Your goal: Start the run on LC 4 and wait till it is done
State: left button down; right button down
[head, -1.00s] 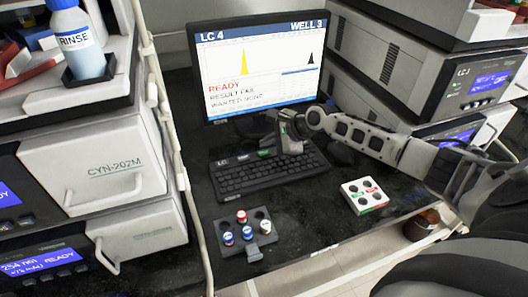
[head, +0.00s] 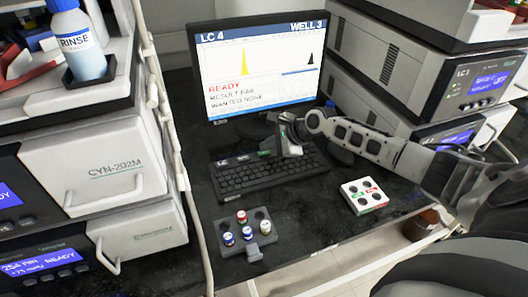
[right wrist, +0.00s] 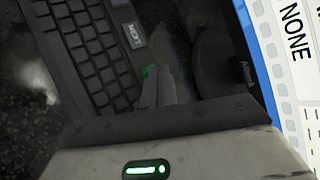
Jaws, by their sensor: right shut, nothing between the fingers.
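The monitor (head: 262,75) reads LC 4, WELL 3, with READY in red and a result line that is too small to read surely. Below that it reads WANTED NONE. A yellow peak and a small black peak show on it. The black keyboard (head: 255,182) lies in front of it, with a green key (right wrist: 148,72) near its back edge. My right gripper (head: 287,147) is shut and empty, pointing down at the keyboard's back edge. In the right wrist view its fingertips (right wrist: 155,90) are close beside the green key; whether they touch it I cannot tell. My left gripper is out of view.
A grey vial rack (head: 258,250) with several capped vials stands before the keyboard. A white block (head: 364,196) with dark round spots lies to its right. Instrument stacks stand at both sides, LC 1 (head: 480,85) at right. A RINSE bottle (head: 78,45) is at upper left.

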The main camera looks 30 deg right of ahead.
aim_at(268, 154)
jog(key=shift+f, duration=0.4)
dwell(0.8)
jog(key=shift+r+p, duration=0.85)
jog(key=shift+p, duration=0.2)
notch_tip(268, 154, up, 3)
jog(key=p, duration=0.3)
jog(key=shift+f, duration=0.1)
jog(key=shift+r, duration=1.1)
dwell(4.1)
